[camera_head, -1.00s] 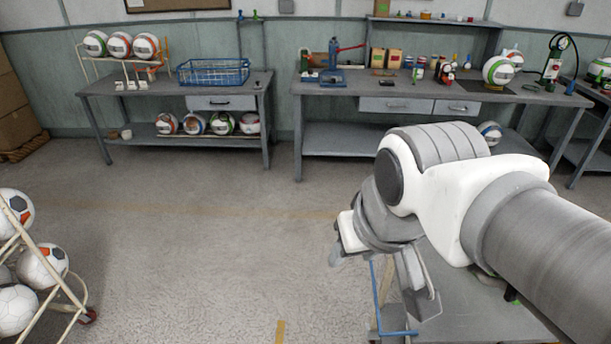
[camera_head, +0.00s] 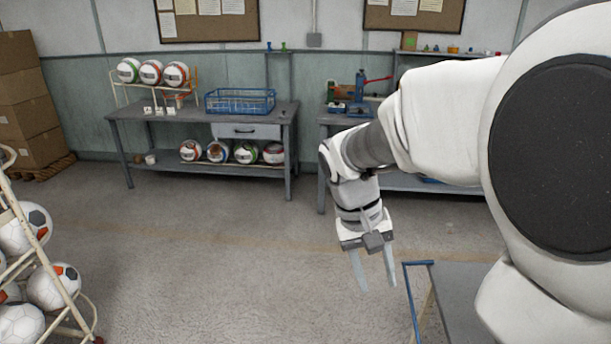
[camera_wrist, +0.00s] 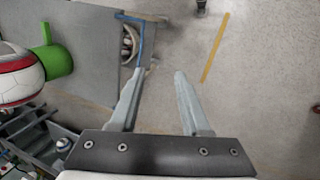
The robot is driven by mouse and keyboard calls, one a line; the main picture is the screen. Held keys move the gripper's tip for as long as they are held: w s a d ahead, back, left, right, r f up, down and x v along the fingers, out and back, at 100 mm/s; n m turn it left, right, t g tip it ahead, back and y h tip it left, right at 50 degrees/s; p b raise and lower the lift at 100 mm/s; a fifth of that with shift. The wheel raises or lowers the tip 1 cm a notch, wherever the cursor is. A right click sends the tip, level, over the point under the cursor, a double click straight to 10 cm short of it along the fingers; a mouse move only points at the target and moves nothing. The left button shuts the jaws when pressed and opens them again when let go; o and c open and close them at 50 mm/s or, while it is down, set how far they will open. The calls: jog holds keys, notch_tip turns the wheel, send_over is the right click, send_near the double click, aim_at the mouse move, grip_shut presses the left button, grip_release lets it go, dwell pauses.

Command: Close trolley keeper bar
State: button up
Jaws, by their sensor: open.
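A cream tube-frame trolley (camera_head: 66,312) with several soccer balls (camera_head: 54,287) stands at the left edge of the head view, partly cut off. I cannot clearly pick out its keeper bar. My gripper (camera_head: 377,284) hangs over open floor, well to the right of the trolley, with fingers pointing down. In the wrist view my gripper (camera_wrist: 160,72) is open with nothing between its fingers. The trolley cannot be identified in the wrist view.
A grey table (camera_head: 455,292) with a blue rail (camera_head: 412,300) stands at lower right, close to my gripper. A bench (camera_head: 160,107) with balls and a blue basket (camera_head: 240,101) is at the back. Stacked boxes (camera_head: 27,100) stand at far left. The middle floor is clear.

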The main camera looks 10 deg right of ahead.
jog(key=w+d+f+m+g+h+b, duration=0.15)
jog(key=w+f+g+h+b, duration=0.4)
jog(key=f, duration=1.05)
jog(key=t+h+b, duration=0.2)
jog(key=h+b, duration=0.3)
jog(key=h, duration=0.4)
send_near(413, 310)
jog(key=shift+y, duration=0.25)
jog(key=b+x, duration=0.2)
jog(key=x, duration=0.8)
jog(key=shift+d+f+b, duration=0.1)
jog(key=shift+b, duration=0.25)
jog(key=shift+t, duration=0.25)
grip_shut()
jog(key=shift+n, duration=0.25)
